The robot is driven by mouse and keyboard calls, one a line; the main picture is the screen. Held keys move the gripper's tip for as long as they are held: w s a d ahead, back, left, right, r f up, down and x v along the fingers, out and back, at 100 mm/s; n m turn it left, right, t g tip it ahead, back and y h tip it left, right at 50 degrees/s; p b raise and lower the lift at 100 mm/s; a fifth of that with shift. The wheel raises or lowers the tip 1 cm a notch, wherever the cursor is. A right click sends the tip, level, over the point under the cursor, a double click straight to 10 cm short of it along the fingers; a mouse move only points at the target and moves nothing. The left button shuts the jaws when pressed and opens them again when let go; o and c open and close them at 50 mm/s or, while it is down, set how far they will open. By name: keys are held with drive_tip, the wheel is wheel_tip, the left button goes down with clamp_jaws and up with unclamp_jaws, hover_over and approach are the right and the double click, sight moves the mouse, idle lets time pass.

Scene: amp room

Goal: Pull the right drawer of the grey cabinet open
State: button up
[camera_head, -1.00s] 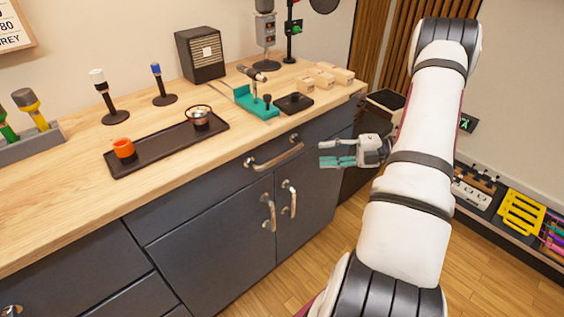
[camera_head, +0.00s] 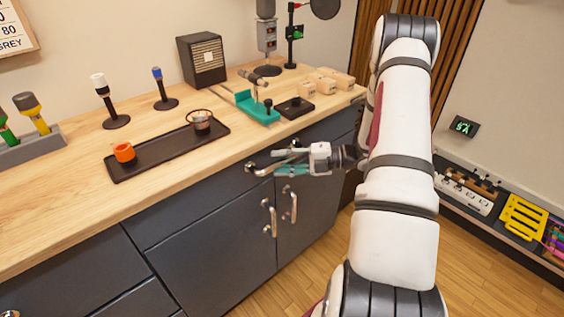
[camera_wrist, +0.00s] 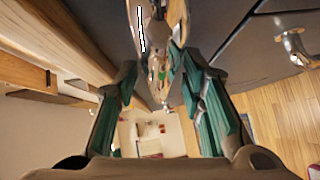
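The grey cabinet (camera_head: 205,262) stands under the wooden counter. Its right drawer (camera_head: 200,205) looks flush with the front, above two doors. The drawer's metal bar handle (camera_head: 257,172) shows at its left end, and my gripper covers part of the rest. My gripper (camera_head: 279,162) is at this handle with its teal-padded fingers apart. In the wrist view the shiny handle (camera_wrist: 150,40) lies between the spread fingers (camera_wrist: 158,80), with a gap to the left finger. It is close to the right finger; I cannot tell whether they touch.
Two vertical door handles (camera_head: 270,218) sit just below the drawer. The counter (camera_head: 185,172) above holds a dark tray (camera_head: 160,158), a teal stand (camera_head: 255,108) and wooden blocks (camera_head: 322,83). The wooden floor (camera_head: 335,248) in front is clear.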

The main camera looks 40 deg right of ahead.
clamp_jaws()
drive_tip(key=s+d+p, duration=0.1)
drive_tip(key=s+p, duration=0.6)
drive_tip(key=s, duration=2.4)
drive_tip(key=shift+s, duration=0.25)
unclamp_jaws()
